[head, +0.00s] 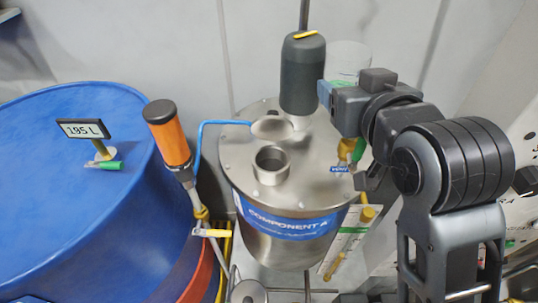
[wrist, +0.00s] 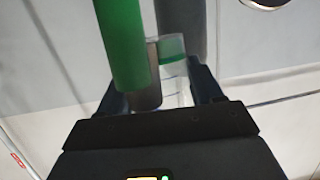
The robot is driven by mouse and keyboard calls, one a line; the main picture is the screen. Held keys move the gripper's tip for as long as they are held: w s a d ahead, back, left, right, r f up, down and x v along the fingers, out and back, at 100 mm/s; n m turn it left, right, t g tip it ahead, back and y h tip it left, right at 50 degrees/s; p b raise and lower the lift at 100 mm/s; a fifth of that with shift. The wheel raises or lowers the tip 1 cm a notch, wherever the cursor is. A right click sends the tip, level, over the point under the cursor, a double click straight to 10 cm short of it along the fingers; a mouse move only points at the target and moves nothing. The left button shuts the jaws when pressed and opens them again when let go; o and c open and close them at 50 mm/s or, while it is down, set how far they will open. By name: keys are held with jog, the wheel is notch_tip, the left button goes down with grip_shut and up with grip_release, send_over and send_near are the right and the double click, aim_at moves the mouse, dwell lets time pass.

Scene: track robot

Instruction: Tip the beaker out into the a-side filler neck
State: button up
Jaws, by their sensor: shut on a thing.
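The clear beaker (head: 349,58) is up above the back right of the steel tank, beside the dark motor. It looks about upright, and a green band shows low on it. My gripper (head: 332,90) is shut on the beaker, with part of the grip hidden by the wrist. In the wrist view the beaker (wrist: 174,75) sits between the fingers (wrist: 163,92), partly covered by a grey tube and a green cylinder. The a-side filler neck (head: 271,163) is a short, open steel tube on the front of the COMPONENT A lid, lower and left of the beaker.
A dark grey motor (head: 303,75) stands on the lid (head: 240,150), close left of the gripper. A blue hose (head: 200,135) reaches the lid. An orange-and-black cylinder (head: 168,135) stands left of the tank, before the blue drum (head: 60,200) marked 195 L. Valves crowd the lid's right side.

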jog(key=shift+s+a+r+n+t+h, duration=0.3)
jog(key=shift+a+n+t+h, duration=0.15)
jog(key=shift+n, duration=0.25)
jog(key=shift+s+a+f+n+t+h+b, duration=0.2)
jog(key=shift+a+f+n+t+b, duration=0.35)
jog(key=shift+n+b, duration=0.7)
jog(key=shift+s+a+f+n+t+h+b, duration=0.25)
jog(key=shift+f+n+t+b, duration=0.4)
jog(key=shift+n, duration=1.1)
jog(key=shift+s+a+f+n+t+h+b, duration=0.15)
jog(key=shift+a+f+n+t+b, duration=0.35)
jog(key=shift+n+b, duration=0.8)
jog(key=shift+w+a+f+n+t+b, duration=0.15)
jog(key=shift+n+t+b, duration=0.3)
jog(key=shift+n, duration=0.55)
jog(key=shift+s+a+r+n+t+y+p, duration=0.2)
jog(key=shift+a+r+n, duration=0.1)
jog(key=shift+n, duration=0.2)
jog(key=shift+s+a+r+n+t+y+p, duration=0.1)
jog(key=shift+a+r+n+y+p, duration=0.15)
jog(key=shift+n, duration=0.25)
jog(key=shift+a+r+n+t+y+p, duration=0.15)
jog(key=shift+r+n+t+y+p, duration=0.1)
jog(key=shift+n+p, duration=0.35)
jog(key=shift+a+r+n+t+y+p, duration=0.15)
jog(key=shift+r+n+p, duration=0.1)
jog(key=shift+n, duration=0.55)
